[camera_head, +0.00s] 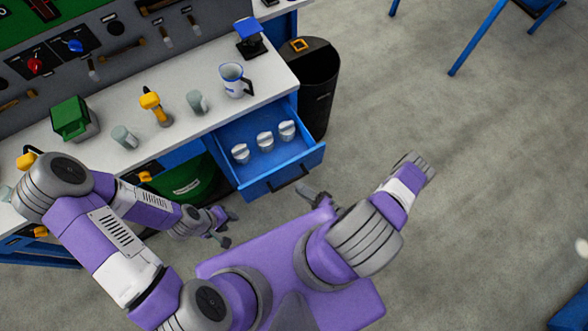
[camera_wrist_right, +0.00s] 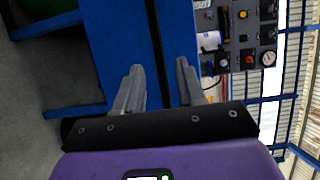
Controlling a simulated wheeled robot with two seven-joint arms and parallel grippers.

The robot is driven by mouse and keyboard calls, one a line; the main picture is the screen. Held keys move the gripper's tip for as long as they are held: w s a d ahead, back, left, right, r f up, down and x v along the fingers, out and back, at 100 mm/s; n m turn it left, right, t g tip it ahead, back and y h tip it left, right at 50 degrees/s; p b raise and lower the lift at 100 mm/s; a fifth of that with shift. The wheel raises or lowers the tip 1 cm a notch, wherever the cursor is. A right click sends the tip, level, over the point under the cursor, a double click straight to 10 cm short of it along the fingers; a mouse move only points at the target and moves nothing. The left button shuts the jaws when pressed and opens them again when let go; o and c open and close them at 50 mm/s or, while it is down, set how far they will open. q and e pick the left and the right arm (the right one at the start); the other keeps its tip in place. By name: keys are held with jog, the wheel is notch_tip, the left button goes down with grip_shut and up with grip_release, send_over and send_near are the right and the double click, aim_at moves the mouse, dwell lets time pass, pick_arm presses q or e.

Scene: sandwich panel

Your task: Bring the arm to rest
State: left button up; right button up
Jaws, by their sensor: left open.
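My left arm (camera_head: 105,235) comes in from the left, bent, with its forearm pointing toward the right. My left gripper (camera_head: 230,228) is open and empty, in front of the blue bench and below the open drawer. My right arm (camera_head: 370,235) is on the right, over bare floor, with its far part foreshortened. In the right wrist view my right gripper (camera_wrist_right: 160,85) has its two fingers apart with nothing between them. Blue bench structure is behind the fingers.
The white worktop (camera_head: 165,145) carries a mug (camera_head: 235,80), a yellow-topped tool (camera_head: 154,107) and a green box (camera_head: 74,118). The blue drawer (camera_head: 268,180) stands open, holding several white-grey pieces. A black bin (camera_head: 318,85) stands beside the bench.

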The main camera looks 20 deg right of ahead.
jog(key=shift+v, duration=0.9)
jog(key=s+a+r+n+g+y, duration=0.1)
jog(key=s+a+n+g+y, duration=0.5)
jog(key=g, duration=1)
jog(key=w+d+g+h, duration=0.1)
jog(key=d+g+h, duration=0.2)
jog(key=d+h, duration=0.45)
jog(key=w+a+r+n+t+h, duration=0.2)
jog(key=w+a+r+n+t, duration=0.1)
jog(key=a+r, duration=0.4)
jog(key=w+a+n, duration=0.1)
jog(key=w+a, duration=0.1)
jog(key=a, duration=0.1)
jog(key=shift+w+a+t, duration=0.2)
jog(key=shift+w+t, duration=0.1)
